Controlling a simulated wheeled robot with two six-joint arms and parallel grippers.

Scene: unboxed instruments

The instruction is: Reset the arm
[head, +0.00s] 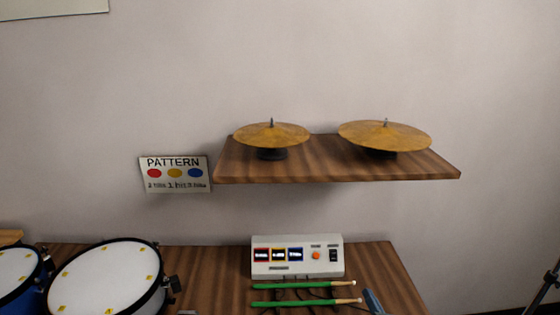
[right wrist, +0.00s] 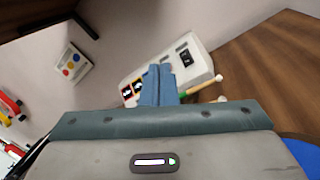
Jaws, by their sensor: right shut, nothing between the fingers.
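My right gripper (head: 374,302) shows only as a blue-grey tip at the bottom of the head view, just right of the drumsticks. In the right wrist view its blue fingers (right wrist: 159,85) are shut together with nothing between them. They overlap the white control box (right wrist: 188,58) in that picture; I cannot tell the exact gap. Two green drumsticks (head: 300,285) with pale tips lie in front of the box (head: 297,257) on the wooden table. My left gripper is not in view.
A white drum (head: 110,280) and a blue drum (head: 18,272) stand at the left. Two cymbals (head: 271,134) (head: 385,135) sit on a wooden wall shelf (head: 340,176) above the table (head: 385,262). A pattern sign (head: 174,174) hangs on the wall. The tabletop right of the box is clear.

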